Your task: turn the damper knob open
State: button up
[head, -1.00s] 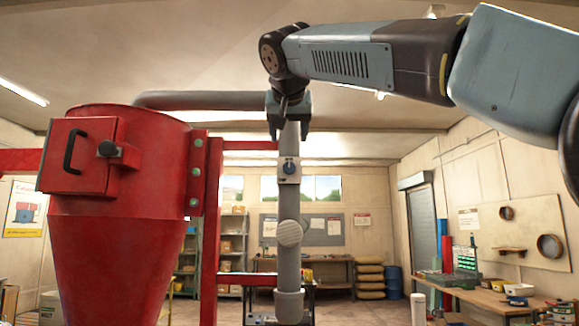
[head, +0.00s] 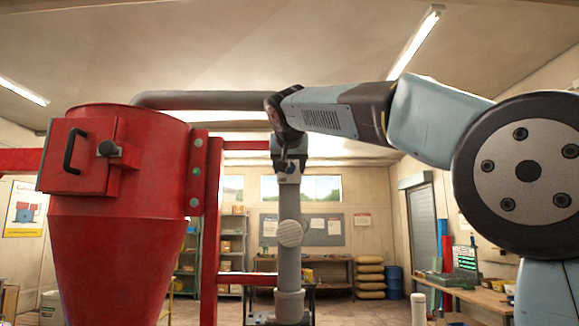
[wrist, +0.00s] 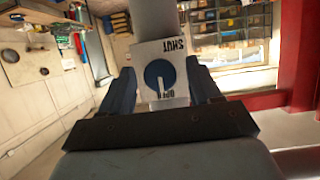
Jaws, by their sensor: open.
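The damper knob (wrist: 158,76) is a round blue disc with a white mark, which points toward the bottom of the wrist view. It sits on a white plate (wrist: 148,50) lettered SHUT at the top and OPEN at the bottom, both upside down. The plate is on the grey vertical pipe (head: 289,208). My gripper (wrist: 162,74) is open, with one dark finger on each side of the knob. I cannot tell whether they touch it. In the head view my gripper (head: 288,164) hides most of the knob.
The red hopper (head: 118,220) with a hatch stands left of the pipe, and a red post (head: 211,230) is close beside it. A grey pipe (head: 205,100) runs across above. Shelves, a workbench (head: 480,296) and sacks are farther back. Space right of the pipe is open.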

jog(key=c, duration=1)
jog(key=shift+a+f+n+t+h, duration=0.15)
jog(key=shift+n+t+h, duration=0.3)
jog(key=shift+n+h, duration=1.25)
jog(key=shift+a+f+n+t+h, duration=0.2)
jog(key=shift+n+t+h, duration=0.4)
jog(key=shift+n, duration=2.25)
jog(key=shift+a+f+n+t+h, duration=0.15)
jog(key=shift+n+t+h, duration=0.2)
jog(key=shift+n+h, duration=1.4)
jog(key=shift+w+n+y, duration=0.1)
jog(key=shift+n+y, duration=0.45)
jog(key=shift+n, duration=0.05)
